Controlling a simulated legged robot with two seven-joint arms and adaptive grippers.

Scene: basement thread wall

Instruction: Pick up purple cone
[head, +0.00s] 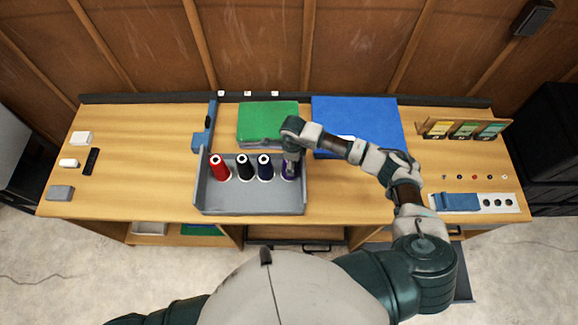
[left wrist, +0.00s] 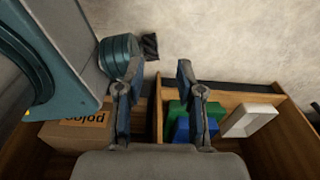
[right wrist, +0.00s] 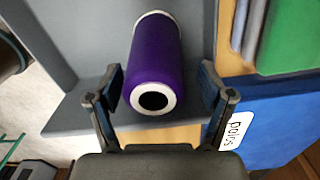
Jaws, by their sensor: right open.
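The purple cone (head: 290,173) stands at the right end of a row of thread cones in the grey tray (head: 250,200). In the right wrist view the purple cone (right wrist: 155,60) has a white top ring with a dark hole. My right gripper (right wrist: 161,78) is open, with one finger on each side of the cone and a visible gap on both sides. In the head view my right gripper (head: 291,160) comes down over the cone and partly hides it. My left gripper (left wrist: 155,80) is open and empty, seen only in the left wrist view.
Red (head: 219,168), black (head: 244,168) and dark blue (head: 266,167) cones stand left of the purple one. Below my left gripper are shelves with a cardboard box (left wrist: 75,135).

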